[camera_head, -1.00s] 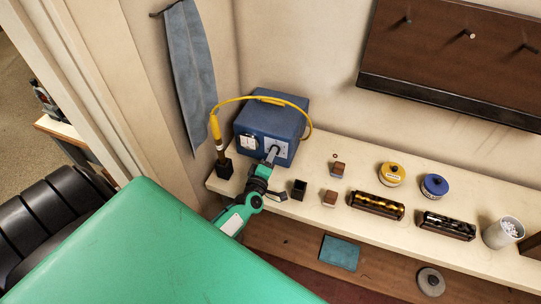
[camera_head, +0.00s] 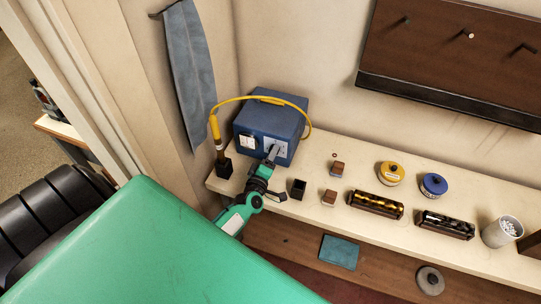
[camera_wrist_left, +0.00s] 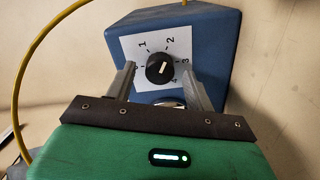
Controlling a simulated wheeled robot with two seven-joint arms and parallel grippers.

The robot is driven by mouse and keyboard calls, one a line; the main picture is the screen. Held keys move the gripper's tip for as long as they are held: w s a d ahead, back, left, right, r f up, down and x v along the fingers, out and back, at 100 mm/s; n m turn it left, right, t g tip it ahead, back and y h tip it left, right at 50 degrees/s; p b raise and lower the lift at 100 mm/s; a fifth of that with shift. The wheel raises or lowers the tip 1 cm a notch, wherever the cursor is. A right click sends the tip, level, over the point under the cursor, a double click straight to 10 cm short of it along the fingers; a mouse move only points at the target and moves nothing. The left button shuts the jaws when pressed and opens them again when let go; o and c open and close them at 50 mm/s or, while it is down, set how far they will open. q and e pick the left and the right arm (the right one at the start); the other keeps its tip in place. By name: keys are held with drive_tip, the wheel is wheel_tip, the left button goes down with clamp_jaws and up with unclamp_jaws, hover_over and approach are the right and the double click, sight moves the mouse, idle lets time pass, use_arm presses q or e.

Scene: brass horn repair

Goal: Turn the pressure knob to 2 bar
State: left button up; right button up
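The blue pressure box (camera_head: 268,122) stands at the left end of the shelf, with a white dial plate on its front. In the left wrist view the black pressure knob (camera_wrist_left: 160,68) sits on the dial plate (camera_wrist_left: 132,48), with the numbers 1 to 4 legible around it. A short white mark is on the knob; which number it points to is hard to tell. My left gripper (camera_head: 271,154) is at the box front. In the left wrist view its two fingers (camera_wrist_left: 160,75) are apart, one on each side of the knob, with gaps visible. My right gripper is out of view.
A yellow hose (camera_head: 258,98) arches over the box to a torch in a black holder (camera_head: 223,168). A small black cup (camera_head: 298,189) and wooden blocks (camera_head: 329,197) stand right of my arm. Yellow (camera_head: 390,174) and blue tins (camera_head: 433,185) are farther right.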

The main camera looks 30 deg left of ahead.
use_arm(q)
drive_tip(key=b+v, duration=0.4)
drive_tip(key=v, duration=1)
drive_tip(key=shift+a, duration=0.1)
